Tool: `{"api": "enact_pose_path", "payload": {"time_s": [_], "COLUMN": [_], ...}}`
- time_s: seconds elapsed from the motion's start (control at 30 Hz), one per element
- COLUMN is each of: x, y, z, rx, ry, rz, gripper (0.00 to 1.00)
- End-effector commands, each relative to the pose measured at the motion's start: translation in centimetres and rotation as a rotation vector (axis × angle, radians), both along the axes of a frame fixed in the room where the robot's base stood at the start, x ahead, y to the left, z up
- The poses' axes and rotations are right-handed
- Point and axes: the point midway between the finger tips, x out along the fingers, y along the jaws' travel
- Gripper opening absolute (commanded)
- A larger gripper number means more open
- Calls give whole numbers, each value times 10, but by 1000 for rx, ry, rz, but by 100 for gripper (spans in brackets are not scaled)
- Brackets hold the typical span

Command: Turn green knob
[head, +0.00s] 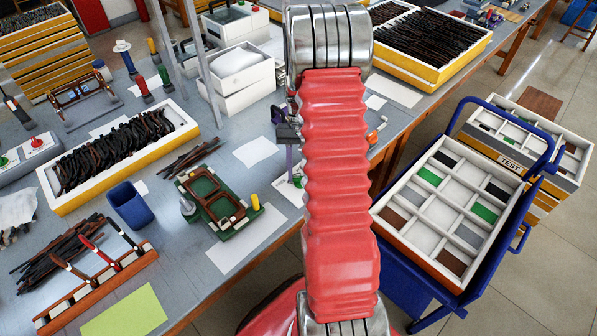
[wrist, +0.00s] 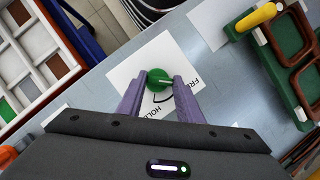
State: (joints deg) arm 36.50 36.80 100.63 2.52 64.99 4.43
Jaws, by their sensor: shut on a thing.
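The green knob (wrist: 158,79) is round, with a pale pointer bar, and sits on a white card (wrist: 125,72) with black lettering and a curved black line. The lettering is partly covered; "HOL" and "FR" can be read. My gripper (wrist: 160,84) has its two purple fingers on either side of the knob, shut on it. In the head view my gripper (head: 289,157) shows only partly beside my red arm, above the white card (head: 288,188). The knob is mostly hidden there.
A green fixture (head: 216,204) holding brown eyeglass frames stands left of the card, with a yellow post (head: 255,202). A blue cup (head: 130,204) and a bin of dark frames (head: 60,205) are farther left. A blue cart with a divided tray (head: 380,213) stands right, beyond the table edge.

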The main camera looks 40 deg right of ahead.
Motion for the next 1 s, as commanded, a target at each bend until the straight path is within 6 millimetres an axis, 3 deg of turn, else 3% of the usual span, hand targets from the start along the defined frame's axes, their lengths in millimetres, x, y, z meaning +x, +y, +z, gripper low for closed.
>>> {"api": "enact_pose_path", "payload": {"time_s": [0.07,0.1,0.33,0.73,1.0], "x": [1,1,0,2,13], "y": [-1,-1,-1,-2,-11], "z": [-1,-1,-1,5,37], "rx": [-3,-3,-1,-1,-4], "ry": [-3,-3,-1,0,-3], "rz": [0,0,0,-1,-1], "gripper": [10,34,50,51,51]}}
